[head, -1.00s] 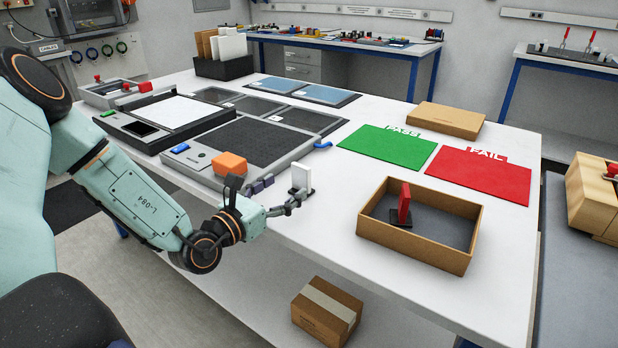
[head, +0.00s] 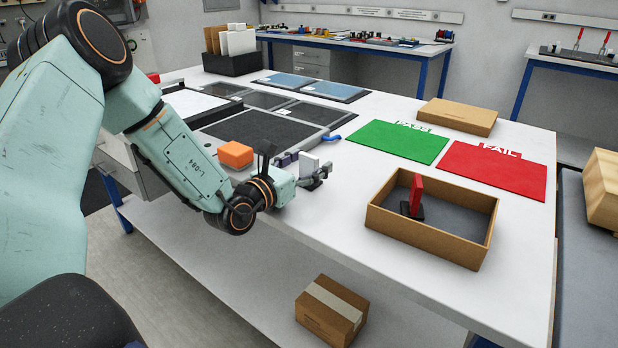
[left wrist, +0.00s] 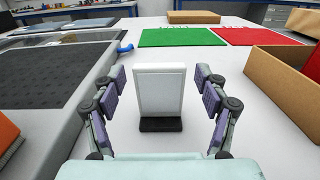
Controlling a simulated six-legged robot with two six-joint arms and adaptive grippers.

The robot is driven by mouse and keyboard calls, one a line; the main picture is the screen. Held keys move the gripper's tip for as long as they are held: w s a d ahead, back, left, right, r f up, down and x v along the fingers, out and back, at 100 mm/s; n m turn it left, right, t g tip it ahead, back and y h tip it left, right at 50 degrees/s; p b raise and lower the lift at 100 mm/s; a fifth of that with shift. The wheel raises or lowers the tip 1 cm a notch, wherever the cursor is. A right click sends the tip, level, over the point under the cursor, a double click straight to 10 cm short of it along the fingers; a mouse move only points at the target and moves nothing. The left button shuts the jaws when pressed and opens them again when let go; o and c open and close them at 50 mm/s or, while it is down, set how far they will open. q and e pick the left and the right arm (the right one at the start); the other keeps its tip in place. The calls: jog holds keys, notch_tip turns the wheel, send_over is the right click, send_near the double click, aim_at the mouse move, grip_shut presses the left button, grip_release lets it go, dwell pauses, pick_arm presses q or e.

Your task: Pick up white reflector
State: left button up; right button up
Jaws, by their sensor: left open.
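The white reflector (left wrist: 160,90) is a flat white upright plate on a small black base (left wrist: 160,125). It stands on the white table, between the spread fingers of my left gripper (left wrist: 162,100) in the left wrist view. A gap shows on each side, so the open fingers do not touch it. In the head view the reflector (head: 309,163) shows at the tip of my left gripper (head: 312,178), which partly hides its lower part. My right gripper is in neither view.
A cardboard box (head: 381,219) to the right holds a red upright plate (head: 416,192) on a black base. A green PASS mat (head: 400,141) and a red FAIL mat (head: 492,171) lie behind. An orange block (head: 236,154) and a dark test panel (left wrist: 50,75) are left of the reflector.

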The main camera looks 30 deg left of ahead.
pick_arm(q)
jog(key=shift+w+d, duration=0.15)
jog(key=shift+w, duration=0.1)
jog(key=shift+s+a, duration=0.15)
jog(key=shift+a, duration=0.05)
jog(key=shift+c, duration=0.5)
jog(key=shift+d, duration=0.15)
jog(key=c, duration=0.9)
jog(key=shift+c, duration=1.3)
